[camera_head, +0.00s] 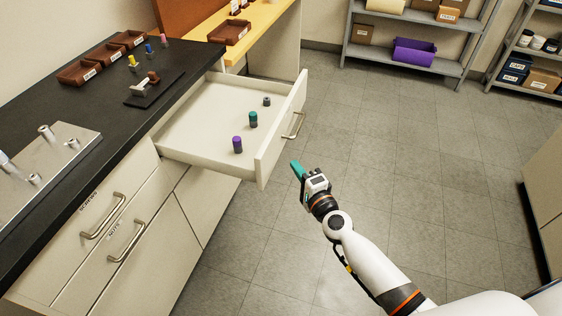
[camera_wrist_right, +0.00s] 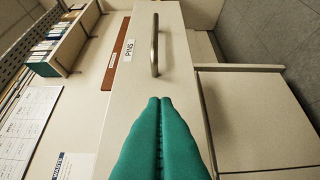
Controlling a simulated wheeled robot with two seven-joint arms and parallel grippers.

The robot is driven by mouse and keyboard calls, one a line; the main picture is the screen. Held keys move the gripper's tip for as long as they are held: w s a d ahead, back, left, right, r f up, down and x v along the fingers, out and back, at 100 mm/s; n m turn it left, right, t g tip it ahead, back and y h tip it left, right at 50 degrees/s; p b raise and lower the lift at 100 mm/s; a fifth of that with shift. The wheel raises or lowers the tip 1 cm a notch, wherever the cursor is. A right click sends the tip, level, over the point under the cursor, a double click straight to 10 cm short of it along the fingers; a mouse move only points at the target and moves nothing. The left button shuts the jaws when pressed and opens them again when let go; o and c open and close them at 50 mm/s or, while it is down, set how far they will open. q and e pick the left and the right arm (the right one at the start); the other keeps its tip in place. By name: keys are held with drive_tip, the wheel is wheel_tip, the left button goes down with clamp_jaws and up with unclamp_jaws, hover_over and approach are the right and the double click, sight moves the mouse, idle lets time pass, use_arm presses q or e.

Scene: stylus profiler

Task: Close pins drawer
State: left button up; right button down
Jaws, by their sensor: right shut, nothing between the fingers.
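The pins drawer (camera_head: 190,138) stands pulled out from the black-topped counter in the head view. It holds a purple pin (camera_head: 237,145), a teal pin (camera_head: 253,119) and a small dark grey pin (camera_head: 267,101), all upright. Its front has a metal handle (camera_head: 293,126). In the right wrist view the drawer front (camera_wrist_right: 178,90) shows a PINS label (camera_wrist_right: 129,50) and the handle (camera_wrist_right: 155,45). My right gripper (camera_head: 293,163), with teal fingers, is shut and empty, in front of the drawer front near its lower near corner. I cannot tell if it touches. My left gripper is not in view.
Shut drawers with handles (camera_head: 103,216) lie below the counter at left. A metal plate with posts (camera_head: 72,148), a black stand (camera_head: 155,88) and brown trays (camera_head: 78,73) sit on the counter (camera_head: 110,105). Shelves (camera_head: 400,55) stand at the back. The grey floor (camera_head: 420,150) is clear.

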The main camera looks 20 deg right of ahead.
sight(274, 153)
drive_tip(key=w+a, duration=0.2)
drive_tip(key=w, duration=0.1)
drive_tip(key=shift+a, duration=0.35)
drive_tip(key=shift+w+a, duration=0.2)
drive_tip(key=shift+a, duration=0.25)
